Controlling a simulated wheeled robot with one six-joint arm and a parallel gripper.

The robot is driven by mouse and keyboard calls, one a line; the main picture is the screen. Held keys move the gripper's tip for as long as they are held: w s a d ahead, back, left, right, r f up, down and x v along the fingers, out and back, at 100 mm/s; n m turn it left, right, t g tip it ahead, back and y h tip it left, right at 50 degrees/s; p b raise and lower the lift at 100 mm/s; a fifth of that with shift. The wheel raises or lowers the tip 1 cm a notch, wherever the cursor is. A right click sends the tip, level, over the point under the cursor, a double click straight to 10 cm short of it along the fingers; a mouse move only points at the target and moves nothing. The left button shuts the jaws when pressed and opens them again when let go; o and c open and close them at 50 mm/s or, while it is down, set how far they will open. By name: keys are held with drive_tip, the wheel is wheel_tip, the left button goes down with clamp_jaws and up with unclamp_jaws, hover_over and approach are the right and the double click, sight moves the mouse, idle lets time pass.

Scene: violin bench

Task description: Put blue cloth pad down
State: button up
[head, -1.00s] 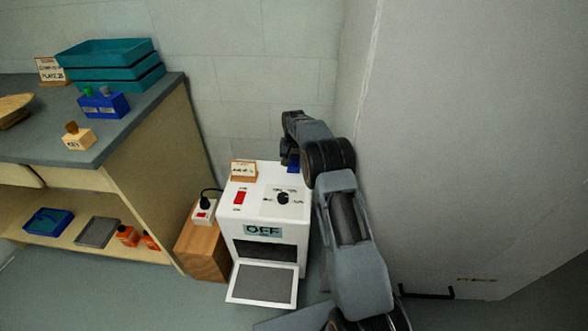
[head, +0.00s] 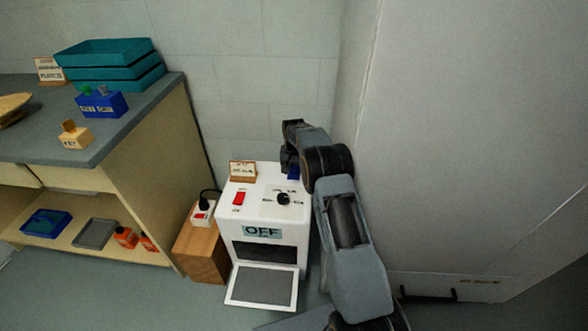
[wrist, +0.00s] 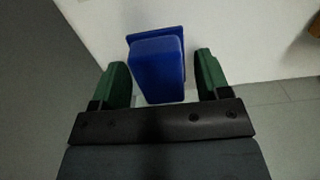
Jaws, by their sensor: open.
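The blue cloth pad (wrist: 158,68) is a blue block shape between my gripper's two green fingers in the wrist view, with a visible gap on each side. It rests against or on the white top of the oven-like box. In the head view a small part of the pad (head: 293,172) shows at the box's back right, the rest hidden by my arm. My gripper (wrist: 163,82) is open around the pad, not touching it at the sides. In the head view my arm hides the gripper's fingers.
The white box (head: 303,225) has a red switch, a black knob, an OFF display and its front door open downward. A small sign (head: 243,171) stands on its top left. A wooden block (head: 203,252) with a power socket (head: 203,212) stands left. A grey wall panel (head: 450,130) is close on the right.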

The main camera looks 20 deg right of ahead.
sight(294, 167)
drive_tip(key=s+a+r+n+p, duration=0.1)
drive_tip(key=s+r+p, duration=0.15)
drive_tip(key=r, duration=0.75)
drive_tip(key=s+a+r+p, duration=0.1)
drive_tip(key=s+r, duration=0.2)
drive_tip(key=r, duration=0.6)
drive_tip(key=s+a+r+n+t, duration=0.1)
drive_tip(key=s+r, duration=0.2)
drive_tip(key=s, duration=0.2)
drive_tip(key=s+a+r+t, duration=0.1)
drive_tip(key=s+r, duration=0.2)
drive_tip(key=s, duration=0.3)
drive_tip(key=s+a+f+n, duration=0.1)
drive_tip(key=s+f+n, duration=0.1)
drive_tip(key=s, duration=1.7)
drive_tip(key=shift+s+a+f+n+t, duration=0.15)
drive_tip(key=shift+f+n+t, duration=0.15)
drive_tip(key=shift+f+t, duration=0.15)
